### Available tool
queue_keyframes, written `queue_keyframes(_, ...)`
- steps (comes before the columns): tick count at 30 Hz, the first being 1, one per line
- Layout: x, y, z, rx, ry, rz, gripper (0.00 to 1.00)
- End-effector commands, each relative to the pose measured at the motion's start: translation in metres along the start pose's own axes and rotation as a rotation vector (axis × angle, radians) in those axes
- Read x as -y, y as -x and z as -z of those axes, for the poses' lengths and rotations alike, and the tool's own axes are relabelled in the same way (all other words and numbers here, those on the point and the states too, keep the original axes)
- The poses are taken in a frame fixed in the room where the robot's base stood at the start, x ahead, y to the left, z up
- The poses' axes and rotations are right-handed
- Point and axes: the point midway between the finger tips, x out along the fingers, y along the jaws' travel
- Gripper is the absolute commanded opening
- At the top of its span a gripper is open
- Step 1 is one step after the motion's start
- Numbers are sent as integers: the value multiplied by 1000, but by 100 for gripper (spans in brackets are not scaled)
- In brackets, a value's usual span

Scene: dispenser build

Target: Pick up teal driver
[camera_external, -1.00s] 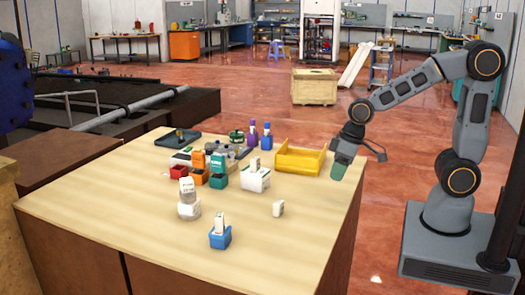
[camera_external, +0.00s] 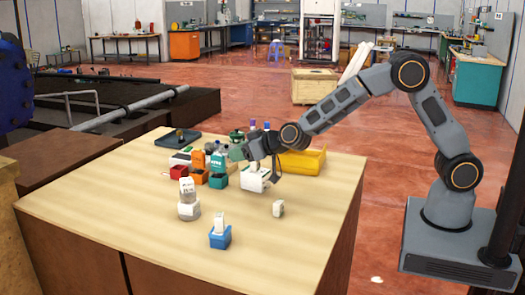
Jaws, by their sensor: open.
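The teal driver (camera_external: 217,162) looks like a small upright teal block with pale lettering. It stands in a dark teal bin (camera_external: 218,181) in the middle of the table's group of bins. My gripper (camera_external: 236,153) is just to the right of the block, pointing left and down over the bins. The gap between its fingers is too small to make out here, and I cannot tell whether it touches the block. My gripper and wrist partly hide the white bin (camera_external: 254,182) and the bottles behind.
An orange block and orange bin (camera_external: 198,178) stand close on the left, with a red bin (camera_external: 179,172) beyond. A yellow tray (camera_external: 303,163) lies to the right. A grey-white bin (camera_external: 188,209) and blue bin (camera_external: 220,238) stand in front.

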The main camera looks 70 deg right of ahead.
Motion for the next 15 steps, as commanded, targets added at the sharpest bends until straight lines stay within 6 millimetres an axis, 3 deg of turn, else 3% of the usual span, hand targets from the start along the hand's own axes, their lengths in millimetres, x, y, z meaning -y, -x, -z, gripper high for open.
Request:
queue_keyframes(6, -1, -29, 0, 2, -1, 0, 50)
queue_keyframes(15, -2, -46, 0, 3, -1, 0, 50)
